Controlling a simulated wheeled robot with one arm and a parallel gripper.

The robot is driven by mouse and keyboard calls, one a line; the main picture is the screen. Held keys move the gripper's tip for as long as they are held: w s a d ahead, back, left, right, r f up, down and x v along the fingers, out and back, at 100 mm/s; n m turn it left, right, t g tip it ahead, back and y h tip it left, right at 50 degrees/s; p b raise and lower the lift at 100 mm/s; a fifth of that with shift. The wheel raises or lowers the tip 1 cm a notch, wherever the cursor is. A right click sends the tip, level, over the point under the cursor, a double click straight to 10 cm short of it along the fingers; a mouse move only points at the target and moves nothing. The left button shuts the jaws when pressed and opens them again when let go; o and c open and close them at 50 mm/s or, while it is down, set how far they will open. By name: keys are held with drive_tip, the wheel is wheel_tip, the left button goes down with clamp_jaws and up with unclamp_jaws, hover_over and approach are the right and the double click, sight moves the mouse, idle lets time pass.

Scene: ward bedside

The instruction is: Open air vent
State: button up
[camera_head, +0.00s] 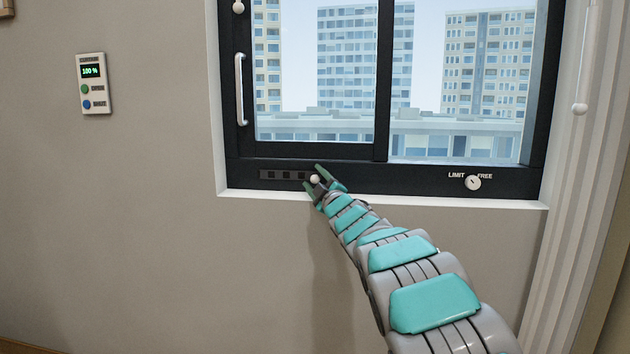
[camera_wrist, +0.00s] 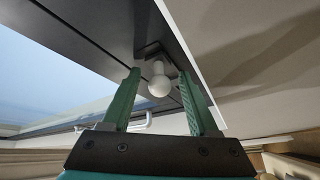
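The air vent (camera_head: 283,175) is a dark slotted strip in the lower frame of the window, left of centre. A small white round knob (camera_head: 315,179) sits at the strip's right end. My gripper (camera_head: 325,176) is at this knob. In the wrist view the two green fingers of my gripper (camera_wrist: 158,98) stand apart, with the white knob (camera_wrist: 159,86) on its short stem between them. Gaps show between the knob and both fingers, so the gripper looks open. Part of the strip's right end is hidden behind my gripper.
A white window handle (camera_head: 240,88) is on the left sash. A dial marked LIMIT and FREE (camera_head: 473,183) is on the frame at right. A wall panel (camera_head: 93,83) reading 100 % hangs at left. A pull cord (camera_head: 580,107) hangs at right. The white sill (camera_head: 400,199) runs below the frame.

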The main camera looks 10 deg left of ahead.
clamp_jaws()
drive_tip(key=shift+f, duration=0.1)
idle(1.1)
